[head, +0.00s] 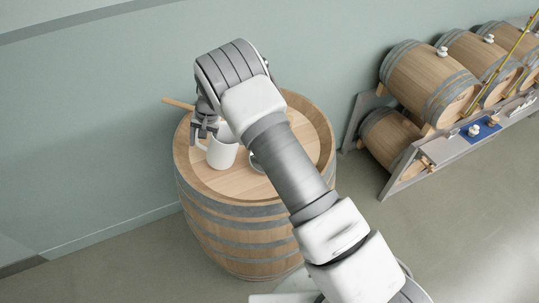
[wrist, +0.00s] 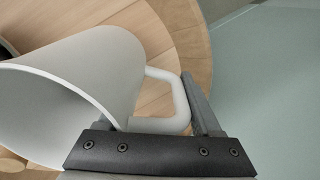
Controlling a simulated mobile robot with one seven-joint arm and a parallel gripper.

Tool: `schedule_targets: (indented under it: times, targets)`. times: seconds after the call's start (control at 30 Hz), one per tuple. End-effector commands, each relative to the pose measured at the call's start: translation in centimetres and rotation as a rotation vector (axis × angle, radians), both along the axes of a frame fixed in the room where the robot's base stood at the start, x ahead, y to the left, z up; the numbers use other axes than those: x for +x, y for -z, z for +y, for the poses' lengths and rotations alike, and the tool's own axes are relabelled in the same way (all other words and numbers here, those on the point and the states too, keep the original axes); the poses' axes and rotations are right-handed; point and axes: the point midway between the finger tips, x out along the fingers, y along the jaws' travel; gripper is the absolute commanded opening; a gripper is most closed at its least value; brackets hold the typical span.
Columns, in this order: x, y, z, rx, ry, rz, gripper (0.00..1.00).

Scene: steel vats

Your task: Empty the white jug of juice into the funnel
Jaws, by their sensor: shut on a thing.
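The white jug (head: 223,152) is over the top of the upright barrel in the head view and looks upright. I cannot tell whether its base touches the wood. My gripper (head: 204,130) is at the jug's left side, shut on its handle. In the wrist view the jug (wrist: 95,62) fills the left, with its open mouth facing the camera. Its handle (wrist: 178,98) lies between the fingers. The juice inside is not visible. A grey rounded thing (head: 256,162), partly hidden behind my arm, stands right of the jug; it may be the funnel, but I cannot tell.
The upright barrel (head: 245,232) has a raised rim around its top. A wooden stick or handle (head: 178,104) juts over its left edge. A rack (head: 398,184) with several barrels lying on their sides is at the right. The floor between is clear. A green wall is behind.

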Motion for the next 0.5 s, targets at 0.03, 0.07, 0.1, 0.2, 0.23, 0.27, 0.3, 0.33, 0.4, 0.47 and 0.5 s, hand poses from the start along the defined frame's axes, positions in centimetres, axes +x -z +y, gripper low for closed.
schedule_targets:
  times: [0.03,0.07,0.1,0.2,0.23,0.27,0.3,0.33,0.4,0.47,0.5]
  targets:
    - [0.0,0.3,0.4,-0.029,-0.006,0.0,0.0]
    - [0.0,0.5,0.5,-0.046,-0.004,0.003,0.0]
    - [0.1,0.7,0.6,-0.069,-0.005,0.008,0.0]
    - [0.1,1.2,0.9,-0.127,-0.003,0.015,0.0]
    - [0.1,1.6,0.9,-0.141,-0.002,0.019,0.0]
    - [0.1,1.8,0.9,-0.156,-0.002,0.022,0.0]
    - [0.2,2.0,1.0,-0.177,-0.001,0.024,0.0]
    - [0.2,2.1,1.1,-0.191,0.0,0.026,0.0]
    - [0.2,2.5,1.1,-0.221,0.002,0.031,0.0]
    - [0.2,2.6,1.1,-0.239,0.002,0.035,0.0]
    - [0.2,2.7,1.2,-0.25,0.001,0.037,0.0]
